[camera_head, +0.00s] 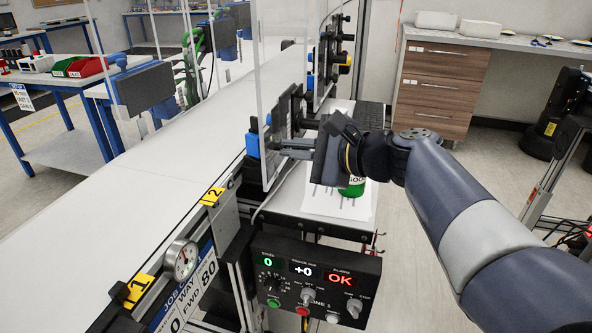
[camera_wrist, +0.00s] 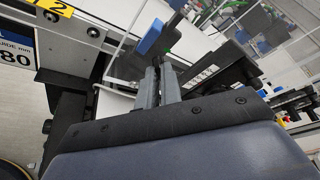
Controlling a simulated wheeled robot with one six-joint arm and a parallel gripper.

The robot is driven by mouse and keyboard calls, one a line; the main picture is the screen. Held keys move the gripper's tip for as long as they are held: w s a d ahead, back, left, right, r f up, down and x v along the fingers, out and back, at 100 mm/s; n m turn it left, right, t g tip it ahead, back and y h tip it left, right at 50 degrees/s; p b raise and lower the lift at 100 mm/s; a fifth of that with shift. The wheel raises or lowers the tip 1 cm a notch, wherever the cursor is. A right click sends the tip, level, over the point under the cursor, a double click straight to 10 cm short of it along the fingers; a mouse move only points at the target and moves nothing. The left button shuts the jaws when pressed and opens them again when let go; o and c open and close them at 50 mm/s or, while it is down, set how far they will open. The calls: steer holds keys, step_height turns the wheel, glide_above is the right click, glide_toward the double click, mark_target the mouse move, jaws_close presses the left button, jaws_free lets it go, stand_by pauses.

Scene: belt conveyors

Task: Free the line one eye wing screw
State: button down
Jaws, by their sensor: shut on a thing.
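My gripper (camera_head: 281,147) reaches left from the arm to a blue block (camera_head: 252,145) at the near edge of the belt. In the wrist view my gripper (camera_wrist: 160,68) has its two grey fingers close together, with the tips just below the blue block (camera_wrist: 151,38). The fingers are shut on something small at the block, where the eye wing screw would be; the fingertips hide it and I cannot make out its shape. A small green light shows beside the tips in the wrist view.
A clear guard panel (camera_head: 268,80) stands close by the gripper. The control box (camera_head: 314,285) below shows green 0, +0 and red OK. A round gauge (camera_head: 181,259) sits on the belt's side rail. The white belt (camera_head: 130,190) is empty.

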steer(key=n+t+b, duration=0.1)
steer(key=n+b, duration=0.1)
steer(key=b, duration=0.4)
steer(key=n+t+y+b, duration=0.1)
steer(key=n+b, duration=0.2)
steer(key=b, duration=0.3)
steer(key=f+n+t+b, duration=0.1)
steer(key=n+b, duration=0.1)
steer(key=b, duration=0.3)
steer(key=shift+s+a+n+y+b, duration=0.1)
steer(key=shift+n+y+b, duration=0.3)
steer(key=shift+r, duration=0.25)
steer(key=c, duration=1.6)
jaws_free()
steer(key=shift+f, duration=0.1)
steer(key=p+v, duration=0.1)
steer(key=v, duration=0.9)
steer(key=shift+s+d, duration=0.2)
steer(key=shift+d, duration=0.05)
